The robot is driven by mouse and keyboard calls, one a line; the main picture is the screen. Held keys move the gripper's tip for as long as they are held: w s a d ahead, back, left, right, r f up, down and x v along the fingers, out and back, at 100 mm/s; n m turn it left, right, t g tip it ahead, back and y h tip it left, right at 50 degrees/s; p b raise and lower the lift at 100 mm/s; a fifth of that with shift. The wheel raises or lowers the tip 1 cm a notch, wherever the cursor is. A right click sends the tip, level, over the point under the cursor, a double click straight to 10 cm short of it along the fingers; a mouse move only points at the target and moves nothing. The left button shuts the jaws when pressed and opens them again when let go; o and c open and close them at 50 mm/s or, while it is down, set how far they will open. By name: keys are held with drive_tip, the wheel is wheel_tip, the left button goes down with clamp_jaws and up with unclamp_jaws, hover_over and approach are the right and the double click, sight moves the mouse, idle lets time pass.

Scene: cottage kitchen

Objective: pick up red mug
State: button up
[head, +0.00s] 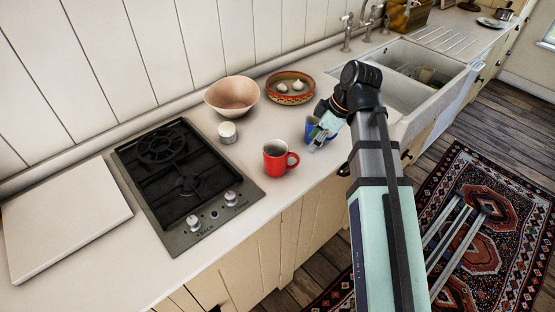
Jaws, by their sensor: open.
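The red mug (276,159) stands upright on the white counter, just right of the hob, with its handle toward the right. My gripper (318,142) is open and empty, above the counter to the right of the red mug and apart from it. A blue mug (312,128) stands right behind my gripper and is partly hidden by it. I cannot tell whether my gripper touches the blue mug.
A black gas hob (185,180) and a white board (65,218) lie to the left. A small white jar (227,132), a pinkish bowl (232,95) and a patterned dish (290,87) stand behind the mug. A sink (400,90) is at the right. The counter's front edge is close to the mug.

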sight(295, 166)
drive_tip(key=p+x, duration=0.2)
drive_tip(key=x, duration=0.6)
drive_tip(key=shift+f, duration=0.3)
drive_tip(key=shift+p+x, duration=1.05)
drive_tip(key=shift+x, duration=1.55)
drive_tip(key=shift+w, duration=0.15)
clamp_jaws()
